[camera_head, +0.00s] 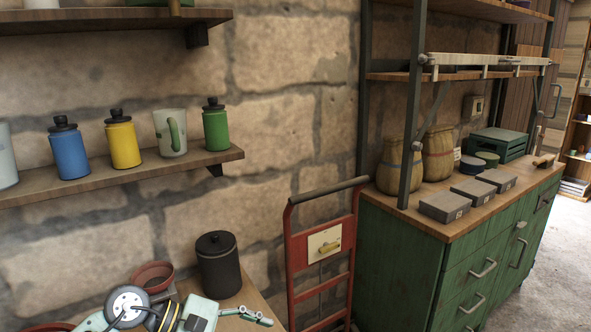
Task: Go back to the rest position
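A pale green machine assembly (199,309) sits at the bottom left edge of the view, cut off by the frame.
A wooden surface (262,303) holds a black lidded canister (219,266) and a terracotta pot (152,276). A red hand truck (297,250) stands beside a green cabinet (398,262) with grey boxes (445,207). A wall shelf (115,176) holds coloured bottles. Floor at far right is clear.

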